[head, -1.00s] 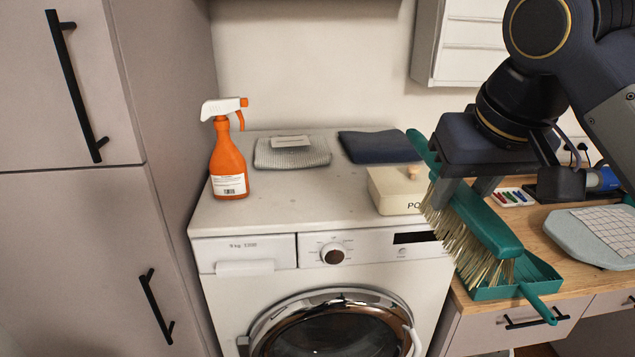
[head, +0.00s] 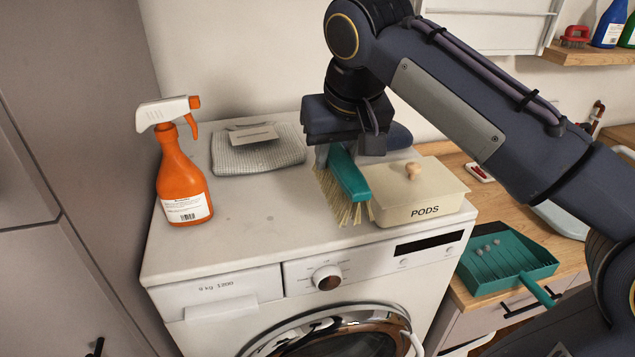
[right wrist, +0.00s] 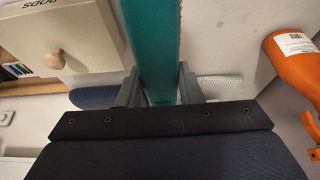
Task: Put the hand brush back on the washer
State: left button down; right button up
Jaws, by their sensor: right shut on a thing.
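The teal hand brush (head: 348,174) with pale bristles is held by my right gripper (head: 335,152) over the washer top, left of the pods box. Its bristles hang down close to the washer; I cannot tell whether they touch it. In the right wrist view, the teal brush (right wrist: 155,45) sits between the two fingers of the right gripper (right wrist: 158,85), which is shut on it. The white washer (head: 260,235) stands below, with bare top surface left of the brush. My left gripper is not in view.
An orange spray bottle (head: 183,180) stands at the washer's left. A folded grey cloth (head: 240,158) lies at the back. The cream pods box (head: 425,195) is just right of the brush. A teal dustpan (head: 500,265) lies on the wooden counter at right.

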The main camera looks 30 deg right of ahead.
jog(key=shift+a+x, duration=0.3)
jog(key=shift+x, duration=1.15)
jog(key=shift+a+x, duration=0.3)
jog(key=shift+x, duration=1.15)
jog(key=shift+a+x, duration=0.25)
jog(key=shift+x, duration=1.15)
jog(key=shift+w, duration=0.2)
jog(key=shift+f, duration=0.15)
jog(key=shift+s+f, duration=0.1)
jog(key=shift+f, duration=0.55)
grip_shut()
jog(key=o, duration=0.8)
grip_release()
jog(key=o, duration=0.3)
jog(key=shift+r, duration=0.1)
jog(key=shift+r, duration=0.1)
